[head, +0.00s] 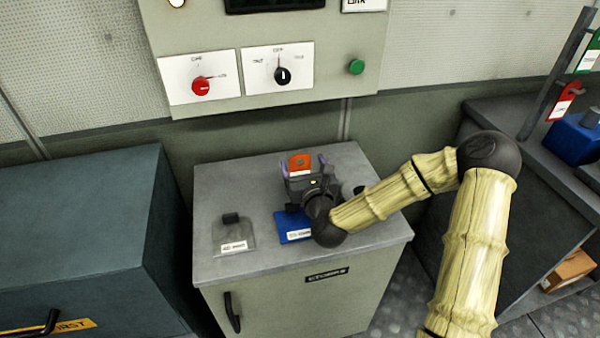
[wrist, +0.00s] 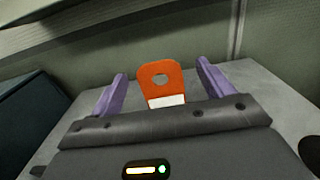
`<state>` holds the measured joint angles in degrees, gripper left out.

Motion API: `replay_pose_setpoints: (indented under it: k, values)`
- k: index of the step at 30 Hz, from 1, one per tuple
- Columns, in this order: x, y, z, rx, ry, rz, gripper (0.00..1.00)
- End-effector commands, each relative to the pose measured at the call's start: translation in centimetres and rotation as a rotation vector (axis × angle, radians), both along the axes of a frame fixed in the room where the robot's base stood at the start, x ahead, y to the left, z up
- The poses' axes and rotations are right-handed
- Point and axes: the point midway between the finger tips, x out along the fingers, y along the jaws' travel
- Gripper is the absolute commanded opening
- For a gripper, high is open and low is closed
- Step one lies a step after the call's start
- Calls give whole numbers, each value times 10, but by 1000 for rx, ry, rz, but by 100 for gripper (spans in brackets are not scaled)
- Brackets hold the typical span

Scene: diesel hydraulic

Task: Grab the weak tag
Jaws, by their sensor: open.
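An orange tag with a round hole and a white label strip shows in the head view (head: 300,160) above the back part of the grey cabinet top (head: 240,172). The label is too small to read, so I cannot tell whether it is the weak tag. In the wrist view the tag (wrist: 174,88) stands between my two purple fingers, with a gap on each side. My gripper (head: 303,165) is open and holds nothing; it also shows in the wrist view (wrist: 161,72). The tag's lower edge is hidden behind the gripper body.
A blue block (head: 291,225) and a grey block (head: 233,236), both labelled, sit on the cabinet top. A control panel (head: 262,40) hangs behind. A red tag (head: 563,102) and a green tag (head: 590,55) hang on a rack at the right. A blue-grey chest (head: 80,220) stands left.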

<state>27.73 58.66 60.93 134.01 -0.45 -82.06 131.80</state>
Motion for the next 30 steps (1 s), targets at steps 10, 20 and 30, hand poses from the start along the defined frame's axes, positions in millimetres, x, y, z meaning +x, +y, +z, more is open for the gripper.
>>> replay_pose_setpoints:
  k: [10, 20, 30]
  values:
    - [42, 15, -2, -1, -1, -1, 80]
    - [46, 16, -2, 0, -1, -1, 80]
    - [46, 16, -2, 0, -1, -1, 68]
